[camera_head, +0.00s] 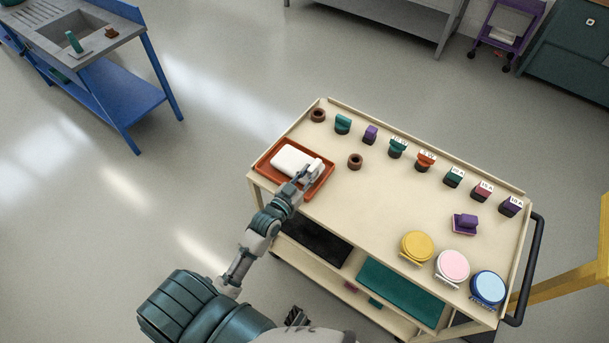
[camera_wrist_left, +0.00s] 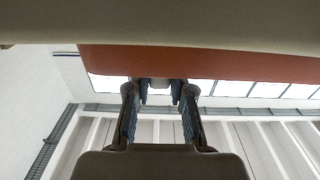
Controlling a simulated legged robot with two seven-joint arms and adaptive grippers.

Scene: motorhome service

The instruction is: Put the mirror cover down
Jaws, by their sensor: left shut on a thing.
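The mirror cover (camera_head: 295,160), a white rounded block, is at the orange-brown tray (camera_head: 267,166) on the left end of the cart top. It lies within the tray's outline; I cannot tell whether it touches the tray floor. My left gripper (camera_head: 312,173) reaches over the tray's near side and is shut on the cover's right end. In the left wrist view, the fingers (camera_wrist_left: 160,97) stand either side of a small pale part, with an orange-brown surface behind. The fingers hide part of the grip. My right gripper is not seen.
The cart top (camera_head: 343,205) has free room right of the tray. Brown rings (camera_head: 355,161), a row of coloured labelled pieces (camera_head: 425,161) and round yellow, pink and blue lidded items (camera_head: 417,247) stand on it. A dark handle (camera_head: 533,270) is at the right end.

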